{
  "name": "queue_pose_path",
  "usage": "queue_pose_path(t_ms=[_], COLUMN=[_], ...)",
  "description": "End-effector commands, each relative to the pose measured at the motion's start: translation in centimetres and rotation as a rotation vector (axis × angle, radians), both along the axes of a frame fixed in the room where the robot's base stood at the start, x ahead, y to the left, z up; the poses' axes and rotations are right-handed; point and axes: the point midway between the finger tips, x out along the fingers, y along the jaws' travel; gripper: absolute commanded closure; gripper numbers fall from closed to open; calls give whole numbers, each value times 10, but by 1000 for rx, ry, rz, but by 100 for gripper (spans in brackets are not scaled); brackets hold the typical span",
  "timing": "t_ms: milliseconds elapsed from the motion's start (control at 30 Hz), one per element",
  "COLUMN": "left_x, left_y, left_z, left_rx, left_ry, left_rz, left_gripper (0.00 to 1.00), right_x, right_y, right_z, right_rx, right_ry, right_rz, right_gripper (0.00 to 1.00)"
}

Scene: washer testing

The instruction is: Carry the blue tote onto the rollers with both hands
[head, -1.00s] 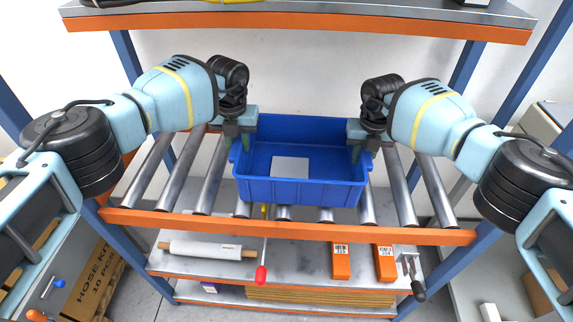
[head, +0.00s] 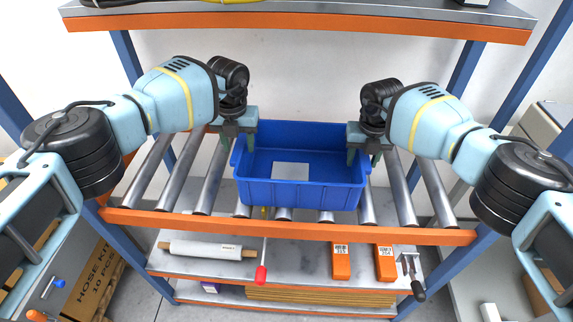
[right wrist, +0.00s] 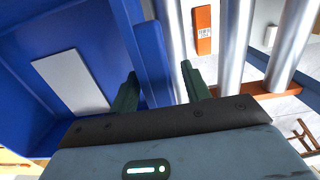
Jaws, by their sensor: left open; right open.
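The blue tote (head: 300,194) sits upright on the metal rollers (head: 208,182) of the rack, with a pale sheet (head: 290,171) on its floor. My left gripper (head: 237,142) is open at the tote's left side wall. My right gripper (head: 362,155) is open at the right side wall. In the right wrist view, the right gripper (right wrist: 160,75) has its fingers apart on either side of the tote's wall (right wrist: 153,60), with a gap visible. The left fingertips are partly hidden by the tote and gripper body.
An orange-edged shelf (head: 300,22) runs above the rollers, and an orange rail (head: 290,232) runs along their front. Blue posts (head: 465,75) stand at the sides. The lower shelf holds a white roll (head: 205,250) and orange boxes (head: 340,262). Bare rollers show on both sides of the tote.

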Motion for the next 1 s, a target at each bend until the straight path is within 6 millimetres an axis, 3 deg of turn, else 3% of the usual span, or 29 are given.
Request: queue_pose_path(t_ms=[500, 700, 1000], left_x=[-4, -6, -6], left_y=[0, -1, -1], left_z=[93, 110, 113], left_rx=[0, 0, 1], left_ry=[-3, -2, 0], left_rz=[1, 1, 1], left_gripper=[53, 53, 53], right_x=[0, 0, 0], right_y=[0, 0, 0], right_z=[0, 0, 3], right_rx=[0, 0, 1], right_ry=[0, 0, -1], right_rz=[0, 0, 1], right_gripper=[53, 53, 53])
